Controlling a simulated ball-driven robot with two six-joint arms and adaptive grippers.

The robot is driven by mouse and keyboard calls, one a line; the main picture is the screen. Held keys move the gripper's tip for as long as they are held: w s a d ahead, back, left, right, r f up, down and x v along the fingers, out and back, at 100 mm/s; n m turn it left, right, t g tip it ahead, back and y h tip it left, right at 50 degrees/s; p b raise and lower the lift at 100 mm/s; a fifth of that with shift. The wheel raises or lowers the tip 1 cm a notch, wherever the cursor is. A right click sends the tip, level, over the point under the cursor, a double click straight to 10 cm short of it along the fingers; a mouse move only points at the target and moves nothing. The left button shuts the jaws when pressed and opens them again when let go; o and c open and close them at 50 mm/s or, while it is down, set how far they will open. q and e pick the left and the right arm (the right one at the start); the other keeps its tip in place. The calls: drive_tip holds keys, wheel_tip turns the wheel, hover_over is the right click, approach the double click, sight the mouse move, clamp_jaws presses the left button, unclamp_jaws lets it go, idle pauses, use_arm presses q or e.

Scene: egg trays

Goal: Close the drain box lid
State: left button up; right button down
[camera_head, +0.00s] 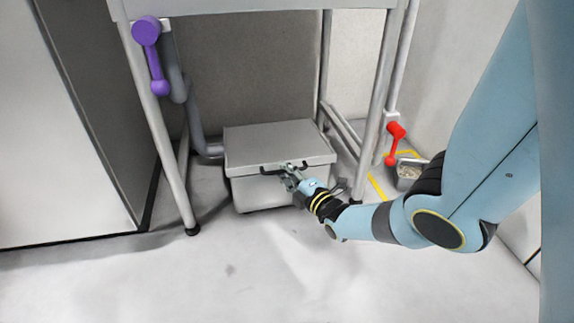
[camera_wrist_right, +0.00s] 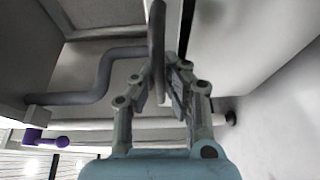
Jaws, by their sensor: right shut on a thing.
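The grey drain box (camera_head: 262,193) stands on the floor under the sink frame. Its flat grey lid (camera_head: 265,140) lies over the top and looks about level; I cannot tell whether a small gap remains under its front edge. A dark bar handle (camera_head: 270,169) runs along the lid's front. My right gripper (camera_head: 291,173) reaches in from the right and is shut on this handle. In the right wrist view the handle (camera_wrist_right: 157,45) passes between the fingers of my right gripper (camera_wrist_right: 165,82). The fingers hide part of the handle. My left gripper is not in view.
A grey drain pipe (camera_head: 196,125) runs down behind the box's left side. Metal legs (camera_head: 158,130) stand on both sides. A purple valve handle (camera_head: 152,55) is at upper left, a red one (camera_head: 394,143) at right. A small container (camera_head: 408,178) stands right. The front floor is clear.

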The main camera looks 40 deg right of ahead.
drive_tip(key=shift+s+a+f, duration=0.1)
drive_tip(key=shift+f, duration=0.05)
drive_tip(key=c, duration=1.6)
unclamp_jaws()
drive_tip(key=shift+c, duration=0.2)
drive_tip(key=s+a, duration=0.2)
drive_tip(key=s, duration=1)
drive_tip(key=shift+d, duration=0.1)
